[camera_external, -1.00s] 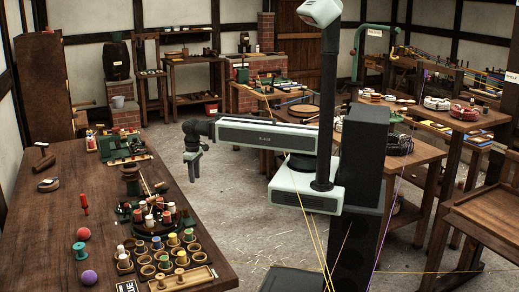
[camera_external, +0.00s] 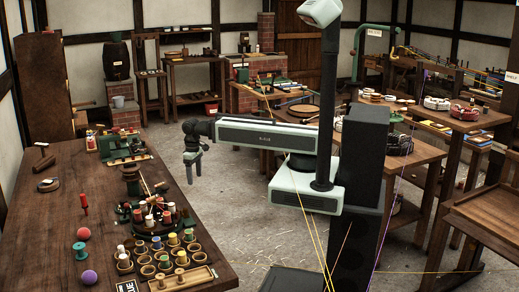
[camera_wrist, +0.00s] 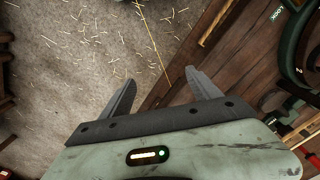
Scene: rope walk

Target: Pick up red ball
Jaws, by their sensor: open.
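My gripper (camera_external: 192,178) hangs in the air at the right side of that table, well to the right of the ball and farther back, pointing down. In the wrist view my gripper (camera_wrist: 162,85) has its two fingers spread apart with nothing between them. Below it are the straw-strewn floor and the table's edge. The red ball is not visible in the wrist view.
A round rack of spools (camera_external: 152,222) and several small cups (camera_external: 162,262) stand between ball and gripper. The table's left middle is mostly bare.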

